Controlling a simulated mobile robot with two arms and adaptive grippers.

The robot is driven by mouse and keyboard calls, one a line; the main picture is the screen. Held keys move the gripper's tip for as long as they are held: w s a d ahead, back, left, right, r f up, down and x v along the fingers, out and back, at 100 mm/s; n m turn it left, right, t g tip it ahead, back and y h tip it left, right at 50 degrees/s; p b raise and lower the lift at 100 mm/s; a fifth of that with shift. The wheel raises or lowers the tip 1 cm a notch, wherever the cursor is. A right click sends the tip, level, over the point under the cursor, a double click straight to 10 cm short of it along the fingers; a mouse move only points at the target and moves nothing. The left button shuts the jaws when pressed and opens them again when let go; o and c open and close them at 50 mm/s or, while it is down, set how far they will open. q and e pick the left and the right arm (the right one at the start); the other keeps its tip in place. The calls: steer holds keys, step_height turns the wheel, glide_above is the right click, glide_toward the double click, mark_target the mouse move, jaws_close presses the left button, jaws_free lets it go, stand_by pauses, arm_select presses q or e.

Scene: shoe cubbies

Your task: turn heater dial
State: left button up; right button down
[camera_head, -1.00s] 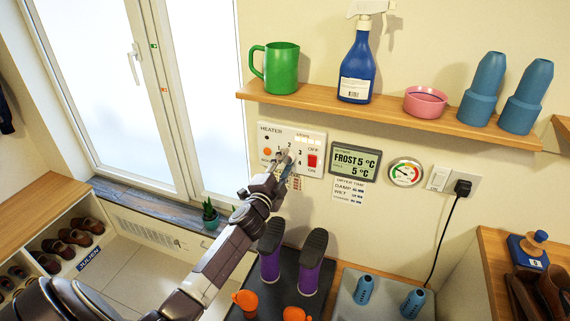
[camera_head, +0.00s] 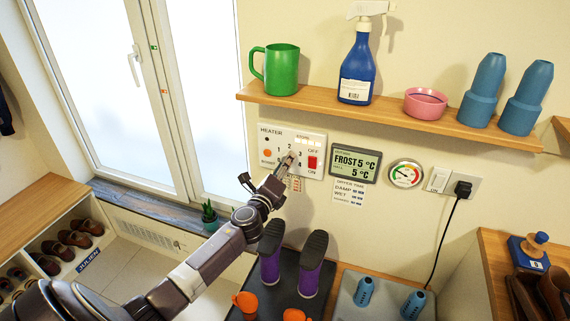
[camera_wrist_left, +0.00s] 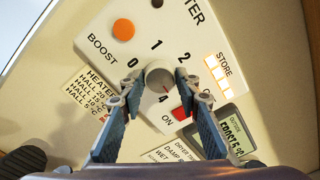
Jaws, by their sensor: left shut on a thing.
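The white heater panel (camera_head: 271,141) is on the wall below the shelf. It has an orange boost button (camera_head: 267,153), a red ON/OFF switch (camera_head: 312,162) and numbers around a dial. In the left wrist view the round grey dial (camera_wrist_left: 159,72) sits between my fingertips. My left gripper (camera_head: 288,160) is shut on the dial, with one finger on each side; it also shows in the left wrist view (camera_wrist_left: 158,80). In the head view the gripper mostly hides the dial. The numbers 1, 2 and 4 show in the wrist view; the dial's exact setting is hard to read. My right gripper is not in view.
A thermometer display (camera_head: 355,163) reading FROST 5 °C and a round gauge (camera_head: 405,174) are right of the panel. The wooden shelf (camera_head: 330,101) above holds a green mug (camera_head: 281,70) and a blue spray bottle (camera_head: 357,72).

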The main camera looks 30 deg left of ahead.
arm_select(q)
steer(key=m+p, duration=0.1)
steer(key=m, duration=0.4)
steer(key=shift+f+m, duration=0.1)
steer(key=shift+m, duration=0.2)
stand_by(0.4)
steer(key=o, duration=1.2)
steer(key=shift+c, duration=0.2)
steer(key=v, duration=1.2)
steer(key=shift+d, duration=0.1)
